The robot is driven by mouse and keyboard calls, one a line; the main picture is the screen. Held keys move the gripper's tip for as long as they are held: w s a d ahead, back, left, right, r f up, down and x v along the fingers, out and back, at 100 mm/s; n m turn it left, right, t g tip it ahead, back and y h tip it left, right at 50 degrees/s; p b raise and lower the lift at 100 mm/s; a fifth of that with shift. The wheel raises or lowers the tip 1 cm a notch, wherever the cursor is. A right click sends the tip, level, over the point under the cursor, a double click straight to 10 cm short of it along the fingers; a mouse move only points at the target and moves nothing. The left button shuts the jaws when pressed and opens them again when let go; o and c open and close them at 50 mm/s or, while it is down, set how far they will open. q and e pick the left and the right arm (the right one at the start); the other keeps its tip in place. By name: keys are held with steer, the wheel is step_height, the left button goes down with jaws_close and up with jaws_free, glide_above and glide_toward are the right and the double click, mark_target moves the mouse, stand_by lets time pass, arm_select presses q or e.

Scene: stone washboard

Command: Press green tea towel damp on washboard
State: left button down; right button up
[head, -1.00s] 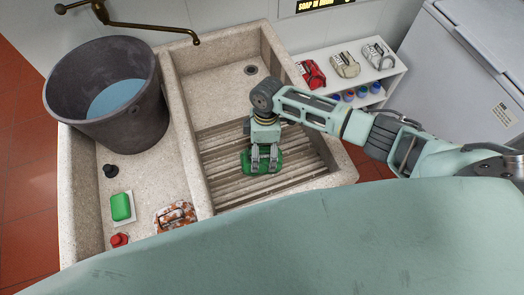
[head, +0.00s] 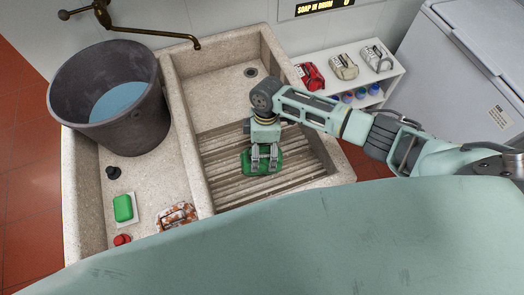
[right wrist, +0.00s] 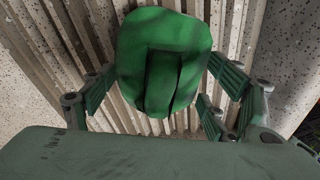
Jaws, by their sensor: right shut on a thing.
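The green tea towel (head: 264,169) is a bunched, folded bundle low over the ridged stone washboard (head: 225,180). In the right wrist view the towel (right wrist: 163,60) sits between the fingers, with the washboard ridges (right wrist: 80,25) behind it. My right gripper (head: 264,160) points down and is shut on the towel. Whether the towel's underside touches the ridges is hard to tell. My left gripper is not in view.
A dark bucket of water (head: 105,100) stands on the left ledge. A green soap bar (head: 123,208), a black plug (head: 113,172), a red item (head: 122,240) and a patterned bundle (head: 177,215) lie below it.

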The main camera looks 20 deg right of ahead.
steer(key=p+v, duration=0.1)
steer(key=v, duration=0.1)
steer(key=p+v, duration=0.2)
steer(key=s+p+v, duration=0.1)
steer(key=p+v, duration=0.1)
steer(key=shift+a+r, duration=0.2)
steer(key=shift+a, duration=0.15)
steer(key=shift+f, duration=0.1)
steer(key=shift+w, duration=0.1)
